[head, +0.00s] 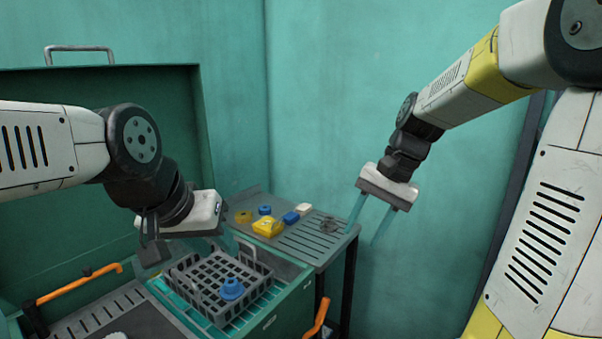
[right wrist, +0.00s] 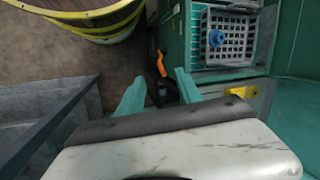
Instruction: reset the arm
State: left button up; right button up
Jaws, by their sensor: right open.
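My right gripper (head: 370,224) is raised in front of the teal wall, to the right of the slatted side table. Its two teal fingers are spread apart with nothing between them. They also show in the right wrist view (right wrist: 158,92), above the floor. My left gripper (head: 210,240) hangs over the back left of the grey basket, with its fingers pointing down. Its fingertips are mostly hidden, so I cannot tell whether it is open. The grey basket (head: 188,283) holds a blue part (head: 232,289) and also shows in the right wrist view (right wrist: 246,48).
The side table (head: 318,245) carries a yellow part (head: 268,227), a blue piece (head: 291,217) and other small pieces. An orange handle (head: 318,317) stands below it. An open teal lid (head: 100,190) rises behind the left arm. A yellow-rimmed round container (right wrist: 90,22) stands on the floor.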

jog(key=s+r+n+t+h, duration=0.1)
jog(key=s+n+t, duration=0.1)
jog(key=s, duration=0.3)
jog(key=s+d+r+n+t, duration=0.1)
jog(key=s+r+n+t, duration=0.1)
jog(key=s, duration=0.4)
jog(key=shift+r+n+t+h, duration=0.35)
jog(key=shift+n+t, duration=0.35)
jog(key=shift+t, duration=0.3)
jog(key=shift+s, duration=0.1)
